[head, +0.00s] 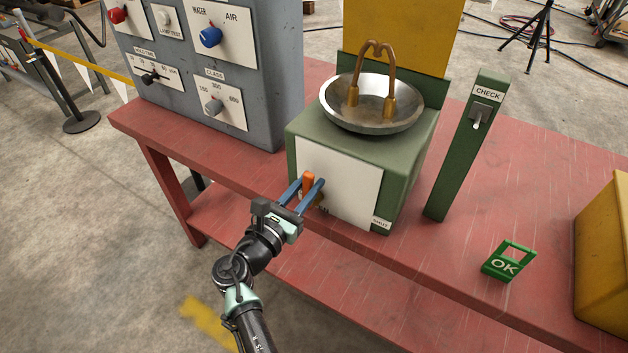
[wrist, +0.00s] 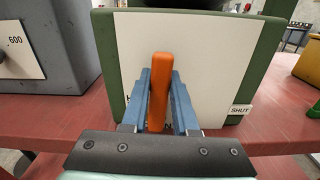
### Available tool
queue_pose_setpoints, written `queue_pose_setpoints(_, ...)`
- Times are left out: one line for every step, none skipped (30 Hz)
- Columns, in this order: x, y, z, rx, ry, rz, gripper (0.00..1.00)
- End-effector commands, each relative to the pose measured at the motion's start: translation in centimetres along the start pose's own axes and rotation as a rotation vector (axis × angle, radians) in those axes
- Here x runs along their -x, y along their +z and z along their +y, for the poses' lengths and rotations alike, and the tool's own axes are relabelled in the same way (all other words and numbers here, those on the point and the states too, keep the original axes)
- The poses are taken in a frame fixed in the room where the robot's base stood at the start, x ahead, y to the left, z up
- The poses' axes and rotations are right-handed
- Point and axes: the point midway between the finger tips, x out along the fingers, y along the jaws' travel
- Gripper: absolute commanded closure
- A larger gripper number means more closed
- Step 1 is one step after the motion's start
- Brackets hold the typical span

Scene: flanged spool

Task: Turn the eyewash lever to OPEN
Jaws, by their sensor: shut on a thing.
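The eyewash stand is a green box with a white front plate (head: 352,188) and a steel bowl (head: 347,112) with two brass spouts on top. The orange lever (head: 308,181) is on the front plate; in the wrist view the lever (wrist: 160,85) stands upright. My gripper (head: 302,190) is shut on the lever, with one blue finger on each side of it. In the wrist view my gripper (wrist: 160,105) hides most of the lettering below the lever. A SHUT label (wrist: 240,110) is at the plate's lower right. No OPEN label is readable.
A grey control panel (head: 262,120) with knobs stands to the left. A green post (head: 455,160) marked CHECK with a switch is to the right.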

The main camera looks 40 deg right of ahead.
Motion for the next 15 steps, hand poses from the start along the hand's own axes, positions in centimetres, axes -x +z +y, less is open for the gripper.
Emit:
queue_pose_setpoints(0.02,0.05,0.19,0.021,0.001,0.002,1.00)
queue_pose_setpoints(0.02,0.05,0.27,0.030,0.001,0.001,1.00)
queue_pose_setpoints(0.01,0.04,0.35,0.042,0.001,0.001,1.00)
queue_pose_setpoints(0.01,0.02,0.41,0.049,0.001,0.001,1.00)
queue_pose_setpoints(0.02,-0.01,0.45,0.056,0.001,0.001,1.00)
queue_pose_setpoints(0.02,-0.04,0.50,0.063,0.001,0.001,1.00)
queue_pose_setpoints(0.02,-0.05,0.53,0.067,0.001,0.001,1.00)
queue_pose_setpoints(0.03,-0.06,0.56,0.071,0.001,0.001,1.00)
queue_pose_setpoints(0.03,-0.08,0.58,0.075,0.001,0.001,1.00)
queue_pose_setpoints(0.03,-0.09,0.60,0.077,0.002,0.001,1.00)
queue_pose_setpoints(0.04,-0.10,0.61,0.079,0.002,0.001,1.00)
queue_pose_setpoints(0.04,-0.11,0.62,0.081,0.002,0.001,1.00)
queue_pose_setpoints(0.04,-0.12,0.63,0.082,0.002,0.001,1.00)
queue_pose_setpoints(0.04,-0.12,0.63,0.082,0.002,0.001,1.00)
queue_pose_setpoints(0.05,-0.13,0.64,0.083,0.002,0.001,1.00)
